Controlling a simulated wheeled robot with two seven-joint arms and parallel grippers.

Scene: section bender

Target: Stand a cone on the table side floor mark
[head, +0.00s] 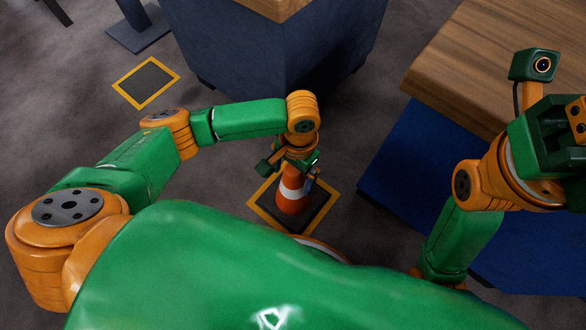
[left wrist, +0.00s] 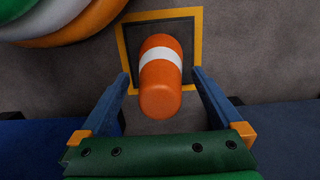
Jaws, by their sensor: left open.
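An orange cone (head: 292,192) with a white band stands upright on a yellow-bordered dark floor mark (head: 318,222), beside the wooden-topped table at the right. In the left wrist view the cone (left wrist: 160,92) is seen from above inside the mark's yellow frame (left wrist: 198,40). My left gripper (head: 297,170) is over the cone, fingers pointing down. It is open, one finger on each side of the cone, with visible gaps in the left wrist view (left wrist: 160,76). My right gripper (head: 572,135) is raised over the table at the right edge, partly cut off; its jaw state is unclear.
A second yellow-bordered floor mark (head: 146,82) lies empty at the upper left. The wooden-topped table (head: 470,55) with a blue side stands right. A dark blue block (head: 275,50) stands behind the cone. Grey floor between is clear.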

